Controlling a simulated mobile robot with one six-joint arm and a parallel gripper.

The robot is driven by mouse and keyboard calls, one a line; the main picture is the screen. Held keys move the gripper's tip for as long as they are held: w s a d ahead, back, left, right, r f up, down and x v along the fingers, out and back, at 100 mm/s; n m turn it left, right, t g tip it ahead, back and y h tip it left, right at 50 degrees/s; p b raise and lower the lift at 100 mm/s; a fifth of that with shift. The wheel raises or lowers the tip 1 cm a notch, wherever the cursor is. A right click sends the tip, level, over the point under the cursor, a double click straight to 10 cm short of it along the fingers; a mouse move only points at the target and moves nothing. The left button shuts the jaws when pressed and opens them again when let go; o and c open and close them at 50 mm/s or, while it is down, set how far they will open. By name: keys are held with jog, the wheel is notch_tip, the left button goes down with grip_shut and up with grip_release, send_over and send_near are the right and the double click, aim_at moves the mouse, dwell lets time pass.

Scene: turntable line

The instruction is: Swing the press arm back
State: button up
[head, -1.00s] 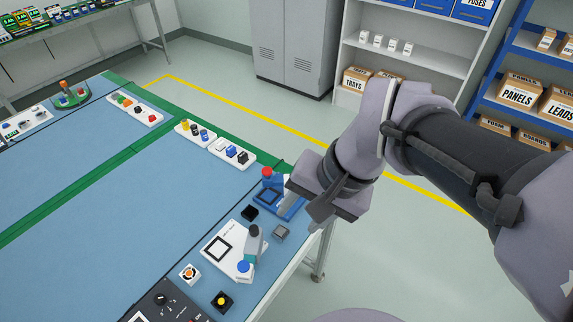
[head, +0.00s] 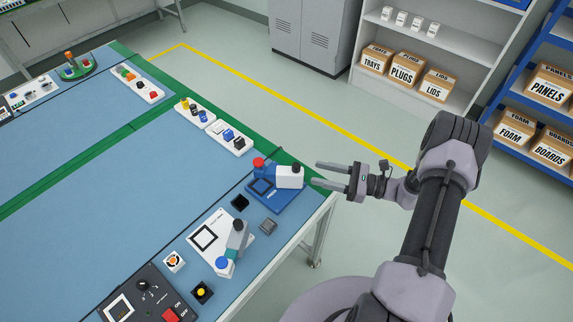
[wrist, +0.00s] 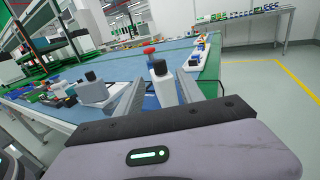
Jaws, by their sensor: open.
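A blue press fixture (head: 272,197) sits at the right corner of the blue-topped table. Its white press arm (head: 288,178) carries a black knob (head: 297,168) at its outer end and lies toward the table's right edge. A red cap (head: 259,164) is at the arm's other end. My gripper (head: 315,173) is open and empty, level, just right of the arm's knob end, with a small gap in the head view. In the wrist view, the white arm (wrist: 163,97) and its black knob show between my open fingers (wrist: 160,92); the red cap shows behind.
A white fixture (head: 210,237) with a grey arm (head: 236,240) stands nearer, with small black and grey blocks (head: 268,226) between. A control box (head: 150,295) is at the front. White trays of parts (head: 230,137) line the far side.

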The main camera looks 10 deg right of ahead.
aim_at(287, 170)
jog(key=b+x, duration=0.1)
jog(key=x, duration=1)
jog(key=shift+b, duration=0.3)
grip_shut()
jog(key=shift+f, duration=0.1)
dwell(0.6)
